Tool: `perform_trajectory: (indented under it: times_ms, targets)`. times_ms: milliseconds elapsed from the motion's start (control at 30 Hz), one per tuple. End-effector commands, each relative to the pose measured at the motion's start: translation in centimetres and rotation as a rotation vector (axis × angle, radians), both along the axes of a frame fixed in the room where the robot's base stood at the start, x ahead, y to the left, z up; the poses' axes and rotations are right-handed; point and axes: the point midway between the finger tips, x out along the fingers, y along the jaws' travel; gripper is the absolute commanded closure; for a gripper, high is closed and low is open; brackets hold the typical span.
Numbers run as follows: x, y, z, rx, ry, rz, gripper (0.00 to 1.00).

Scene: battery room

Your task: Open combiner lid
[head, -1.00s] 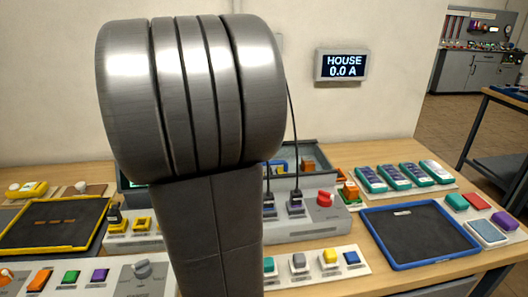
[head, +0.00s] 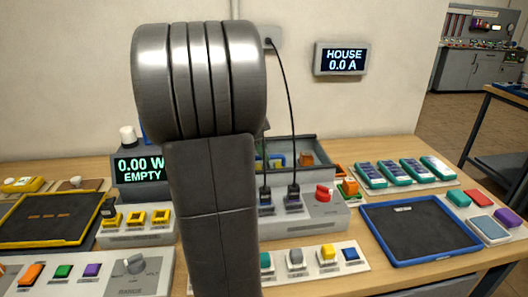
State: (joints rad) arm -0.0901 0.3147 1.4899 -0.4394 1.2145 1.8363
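My grey arm link stands upright across the centre-left of the head view and hides part of the bench. My gripper is not in view. No part is labelled as the combiner, so I cannot tell for certain which one it is. A dark-rimmed box (head: 318,150) at the back of the bench, right of my arm, holds small blue, yellow and orange parts. Its left part is hidden by my arm, and I cannot make out how its lid stands. In front of it is a grey unit (head: 318,222) with two plugged black connectors and a red knob (head: 323,193).
A blue-rimmed tray (head: 420,262) lies at right, a yellow-rimmed tray (head: 97,213) at left. A display (head: 140,171) reads 0.00 W EMPTY; the wall display (head: 342,58) reads HOUSE 0.0 A. Several green-edged modules (head: 404,173) lie at the back right. Coloured blocks line the front.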

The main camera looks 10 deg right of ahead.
Motion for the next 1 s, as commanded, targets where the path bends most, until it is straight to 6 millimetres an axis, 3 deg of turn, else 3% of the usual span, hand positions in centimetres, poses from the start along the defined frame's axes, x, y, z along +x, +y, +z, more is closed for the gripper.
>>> perform_trajectory:
  times_ms: [133, 433, 633, 1000]
  targets:
    - [0.15, -0.41, -0.98, 0.000, 0.000, 0.000, 0.66]
    - [0.20, -0.48, -1.16, 0.001, 0.000, 0.000, 0.66]
    - [0.20, -0.47, -1.15, 0.001, 0.000, 0.000, 1.00]
    - [0.17, -1.23, -0.56, 0.001, 0.021, -0.002, 1.00]
